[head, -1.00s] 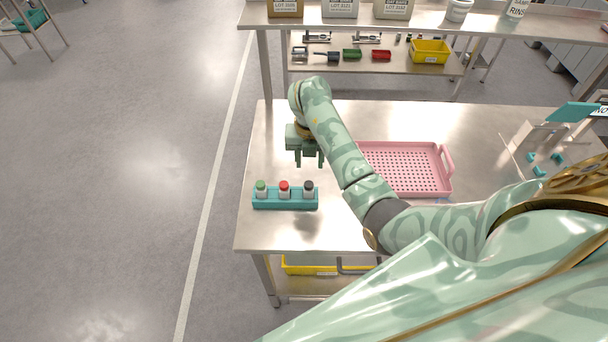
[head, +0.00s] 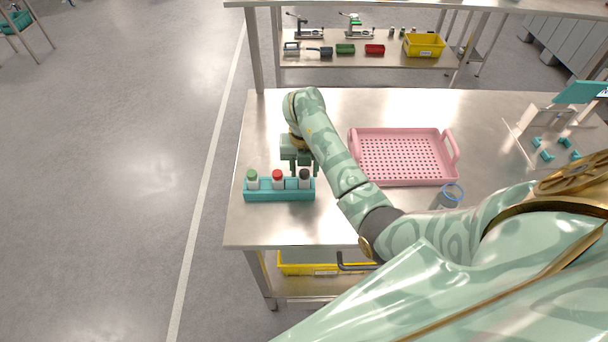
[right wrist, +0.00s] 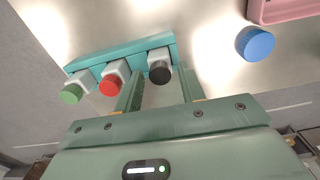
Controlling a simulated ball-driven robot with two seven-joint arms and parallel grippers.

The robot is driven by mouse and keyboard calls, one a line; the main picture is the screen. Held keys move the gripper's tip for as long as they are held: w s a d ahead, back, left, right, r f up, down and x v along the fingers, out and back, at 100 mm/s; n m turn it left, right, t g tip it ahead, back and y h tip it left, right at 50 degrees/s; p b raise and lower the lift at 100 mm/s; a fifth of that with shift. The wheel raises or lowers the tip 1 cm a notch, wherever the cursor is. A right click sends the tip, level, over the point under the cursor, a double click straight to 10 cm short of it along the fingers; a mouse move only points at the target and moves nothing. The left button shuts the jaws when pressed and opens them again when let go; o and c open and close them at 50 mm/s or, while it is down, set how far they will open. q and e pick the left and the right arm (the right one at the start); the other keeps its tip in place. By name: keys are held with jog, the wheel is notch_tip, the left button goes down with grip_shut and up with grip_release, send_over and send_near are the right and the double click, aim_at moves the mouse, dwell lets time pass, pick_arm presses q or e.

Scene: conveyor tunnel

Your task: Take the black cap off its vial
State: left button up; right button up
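The black-capped vial (head: 304,182) stands upright at the right end of a teal rack (head: 280,196). Its black cap (right wrist: 159,72) shows in the right wrist view. Beside it stand a red-capped vial (head: 278,181) and a green-capped vial (head: 252,181). My right gripper (head: 303,172) is open at the rack's right end. In the right wrist view, its two fingers (right wrist: 161,88) lie to either side of the black cap, with visible gaps; contact does not show. My left gripper is out of view.
A pink perforated tray (head: 452,171) lies right of my right arm. A stand with teal parts (head: 548,128) is at the far right.

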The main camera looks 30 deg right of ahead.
grip_shut()
jog(key=shift+r+n+p, duration=0.15)
jog(key=shift+n+p, duration=0.6)
jog(key=shift+n, duration=0.45)
jog(key=shift+n+p, duration=0.55)
jog(key=shift+n, duration=0.85)
jog(key=shift+n+p, duration=0.65)
jog(key=shift+n, duration=0.35)
jog(key=shift+n+p, duration=0.55)
jog(key=shift+n, duration=0.95)
